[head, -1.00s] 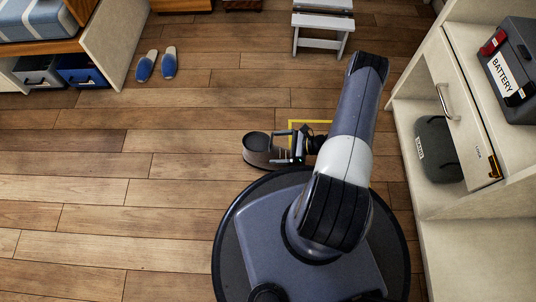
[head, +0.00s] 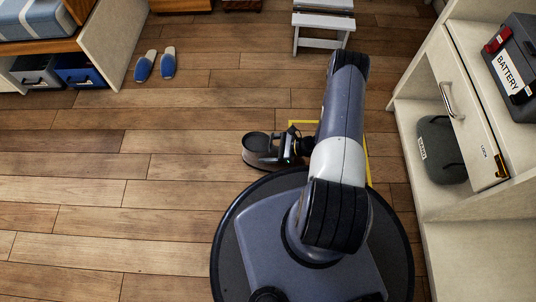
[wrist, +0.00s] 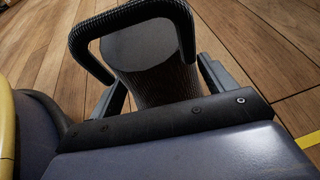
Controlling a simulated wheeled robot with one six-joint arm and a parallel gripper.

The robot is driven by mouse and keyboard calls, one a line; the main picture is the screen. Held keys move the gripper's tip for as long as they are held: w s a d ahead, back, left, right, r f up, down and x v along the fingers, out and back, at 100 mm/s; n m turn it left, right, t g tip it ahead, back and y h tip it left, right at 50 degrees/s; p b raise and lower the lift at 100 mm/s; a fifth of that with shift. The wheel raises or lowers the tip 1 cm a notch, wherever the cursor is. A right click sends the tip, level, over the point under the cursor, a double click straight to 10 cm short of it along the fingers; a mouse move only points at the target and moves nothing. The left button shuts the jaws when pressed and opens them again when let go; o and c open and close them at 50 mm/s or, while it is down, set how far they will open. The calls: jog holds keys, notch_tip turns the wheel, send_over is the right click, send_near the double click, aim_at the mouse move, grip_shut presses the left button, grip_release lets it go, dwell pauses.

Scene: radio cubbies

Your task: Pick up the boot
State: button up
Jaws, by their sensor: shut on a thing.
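The boot (head: 257,146) is dark, with a round open top, and is at floor level just beyond my base in the head view. My gripper (head: 291,148) reaches it from the right and is shut on it. In the wrist view the boot's dark textured body (wrist: 155,82) lies between the two fingers, with a thick black ribbed loop above it. My gripper (wrist: 165,85) has one finger on each side of it. The head view does not show clearly whether the boot is clear of the floor. Part of it is hidden by the gripper.
A yellow floor outline (head: 369,165) runs beside and behind the arm. Shelving on the right holds a battery box (head: 514,65) and a dark grey-green container (head: 440,150). Floor to the left is clear.

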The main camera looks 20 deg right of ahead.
jog(key=c, duration=1.1)
